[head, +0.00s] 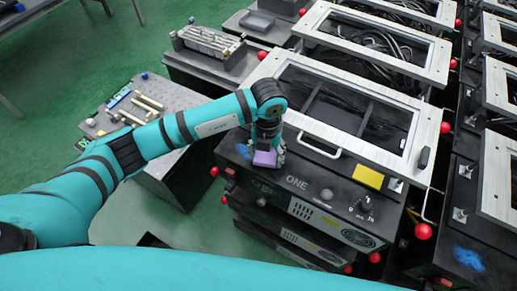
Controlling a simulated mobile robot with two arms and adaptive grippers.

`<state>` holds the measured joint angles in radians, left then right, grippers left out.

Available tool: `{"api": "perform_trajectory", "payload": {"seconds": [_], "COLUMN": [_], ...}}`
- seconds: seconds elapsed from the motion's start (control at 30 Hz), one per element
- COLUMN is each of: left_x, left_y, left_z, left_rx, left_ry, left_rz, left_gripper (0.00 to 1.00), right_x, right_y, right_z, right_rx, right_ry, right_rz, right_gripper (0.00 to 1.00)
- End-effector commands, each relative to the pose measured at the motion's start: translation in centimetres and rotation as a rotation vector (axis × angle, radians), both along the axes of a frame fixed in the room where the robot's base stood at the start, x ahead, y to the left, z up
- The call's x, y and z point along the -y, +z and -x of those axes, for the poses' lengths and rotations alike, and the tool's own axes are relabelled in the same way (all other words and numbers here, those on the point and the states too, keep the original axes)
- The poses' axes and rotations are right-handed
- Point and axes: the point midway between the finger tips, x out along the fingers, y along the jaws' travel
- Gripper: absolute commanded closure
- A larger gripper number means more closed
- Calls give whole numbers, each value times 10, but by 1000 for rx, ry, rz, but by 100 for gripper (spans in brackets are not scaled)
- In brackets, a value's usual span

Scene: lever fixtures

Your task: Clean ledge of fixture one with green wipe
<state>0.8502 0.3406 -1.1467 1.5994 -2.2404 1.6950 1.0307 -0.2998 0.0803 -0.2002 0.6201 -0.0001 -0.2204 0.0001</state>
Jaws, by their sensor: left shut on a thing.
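Fixture one (297,199) is a dark box labelled "ONE" with a light-framed window lid and a white handle. Its dark front ledge (320,178) carries a blue smear (242,152) at the left end. My left gripper (266,148) points down over the ledge, just right of the smear. It is shut on a purple block-like thing (265,159), which is at or close to the ledge; contact is hard to tell. I cannot make out a green wipe in the gripper. My right gripper is not in view.
A yellow pad (369,177) and a knob (365,204) are on fixture one. A neighbouring fixture at right has a blue smear (468,257). Red balls (423,231) stick out at the fixtures' edges. A grey table (180,102) with small tools stands at left.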

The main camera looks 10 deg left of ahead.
Motion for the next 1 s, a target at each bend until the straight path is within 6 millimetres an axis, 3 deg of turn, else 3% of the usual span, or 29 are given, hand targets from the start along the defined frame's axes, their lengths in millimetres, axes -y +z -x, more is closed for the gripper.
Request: {"api": "perform_trajectory", "payload": {"seconds": [0.1,0.33,0.73,1.0], "left_x": [11,11,-19,-29], "left_y": [-4,-1,2,3], "left_z": [8,8,-6,-10], "left_rx": [-12,-10,-4,-2], "left_ry": [-9,-6,2,0], "left_rz": [-1,-3,-4,-2], "left_gripper": [66,66,66,66], "right_x": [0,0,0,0], "right_y": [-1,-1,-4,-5], "right_z": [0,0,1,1], "right_rx": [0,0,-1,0], "right_ry": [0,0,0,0], "right_rz": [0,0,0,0], "right_gripper": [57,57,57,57]}}
